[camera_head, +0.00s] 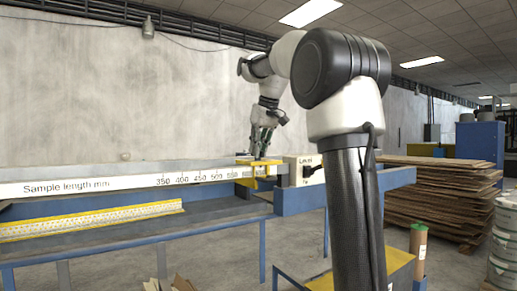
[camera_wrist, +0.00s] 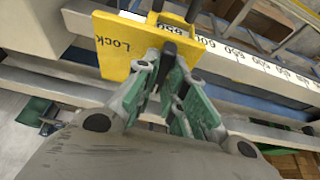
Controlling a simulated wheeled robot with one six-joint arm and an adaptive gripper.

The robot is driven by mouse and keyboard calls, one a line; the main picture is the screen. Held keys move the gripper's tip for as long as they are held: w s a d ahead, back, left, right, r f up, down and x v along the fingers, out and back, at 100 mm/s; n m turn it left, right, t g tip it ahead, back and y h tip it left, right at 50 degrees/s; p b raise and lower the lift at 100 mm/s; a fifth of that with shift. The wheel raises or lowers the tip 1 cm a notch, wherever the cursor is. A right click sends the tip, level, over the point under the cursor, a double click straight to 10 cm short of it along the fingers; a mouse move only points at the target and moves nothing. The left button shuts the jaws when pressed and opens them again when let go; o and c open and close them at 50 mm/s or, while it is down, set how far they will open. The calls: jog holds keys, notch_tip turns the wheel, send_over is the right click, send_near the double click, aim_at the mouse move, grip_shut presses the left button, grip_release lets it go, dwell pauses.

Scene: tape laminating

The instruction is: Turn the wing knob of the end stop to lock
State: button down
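The end stop (camera_wrist: 112,28) is a yellow plate on the rail, marked "Lock", in the wrist view. In the head view the yellow end stop (camera_head: 243,161) sits toward the right end of the long rail. Its dark wing knob (camera_wrist: 170,33) stands up from the plate, partly hidden by my fingers. My gripper (camera_wrist: 168,72) has its green-padded fingertips drawn in on both sides of the knob, with hardly any gap showing. In the head view my gripper (camera_head: 260,150) points down at the end stop, too small there to show its fingers clearly.
The white sample length scale (camera_head: 120,183) runs left along the bench. A yellow perforated strip (camera_head: 90,221) lies on the bench. Stacked boards (camera_head: 437,205) stand at right.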

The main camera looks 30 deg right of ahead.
jog(key=shift+m, duration=0.4)
jog(key=m+h, duration=0.1)
jog(key=m, duration=0.2)
jog(key=shift+a+m+h, duration=0.15)
jog(key=shift+m+h, duration=0.15)
jog(key=shift+h, duration=0.1)
jog(key=m, duration=0.2)
jog(key=m+g+h, duration=0.1)
jog(key=m, duration=0.1)
jog(key=shift+w+m+h, duration=0.1)
jog(key=shift+m+h, duration=0.2)
jog(key=m, duration=0.2)
jog(key=m+g+h, duration=0.1)
jog(key=m, duration=0.1)
jog(key=shift+w+a+g, duration=0.1)
jog(key=shift+g, duration=0.2)
jog(key=m+g, duration=0.1)
jog(key=m, duration=0.3)
jog(key=shift+m, duration=0.4)
jog(key=shift+g, duration=0.4)
jog(key=c, duration=1.5)
grip_release()
